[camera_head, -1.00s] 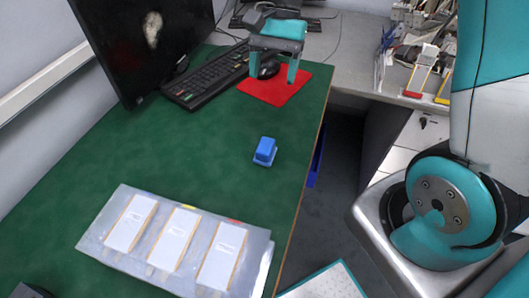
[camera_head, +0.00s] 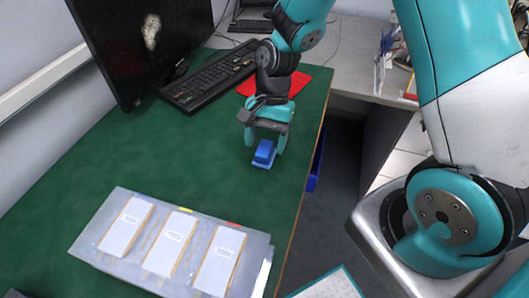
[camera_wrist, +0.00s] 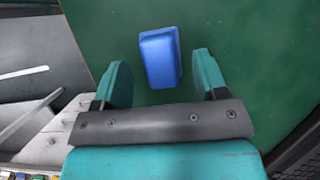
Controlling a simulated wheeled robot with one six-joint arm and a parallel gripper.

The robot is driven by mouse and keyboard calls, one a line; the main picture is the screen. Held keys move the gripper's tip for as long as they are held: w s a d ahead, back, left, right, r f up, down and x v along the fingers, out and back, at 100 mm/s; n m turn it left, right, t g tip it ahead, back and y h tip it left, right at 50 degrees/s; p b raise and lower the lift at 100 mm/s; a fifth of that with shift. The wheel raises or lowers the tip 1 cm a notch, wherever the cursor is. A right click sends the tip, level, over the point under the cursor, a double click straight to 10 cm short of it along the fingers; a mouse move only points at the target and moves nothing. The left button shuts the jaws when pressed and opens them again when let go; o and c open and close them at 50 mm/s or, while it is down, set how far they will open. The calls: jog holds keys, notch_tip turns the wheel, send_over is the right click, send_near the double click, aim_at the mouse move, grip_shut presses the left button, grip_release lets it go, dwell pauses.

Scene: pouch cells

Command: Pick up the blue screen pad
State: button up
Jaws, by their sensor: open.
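The blue screen pad (camera_head: 264,153) is a small blue block on the green table, near its right edge. My gripper (camera_head: 264,143) is open and close above it, with one teal finger on each side of the pad in the head view. In the wrist view the pad (camera_wrist: 160,57) lies ahead of and between the two spread fingertips of my gripper (camera_wrist: 162,75). I see no contact between the fingers and the pad.
A clear tray (camera_head: 90,243) with three white pouch cells (camera_head: 171,243) lies at the front of the green table (camera_head: 130,150). A black keyboard (camera_head: 210,78), a monitor (camera_head: 140,40) and a red mat (camera_head: 309,83) are behind. The table middle is clear.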

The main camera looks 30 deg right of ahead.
aim_at(264, 147)
jog(key=shift+x, duration=1)
jog(key=shift+c, duration=0.5)
jog(key=c, duration=0.7)
jog(key=shift+r, duration=0.15)
notch_tip(264, 147, up, 20)
jog(key=p, duration=0.2)
jog(key=shift+p, duration=0.3)
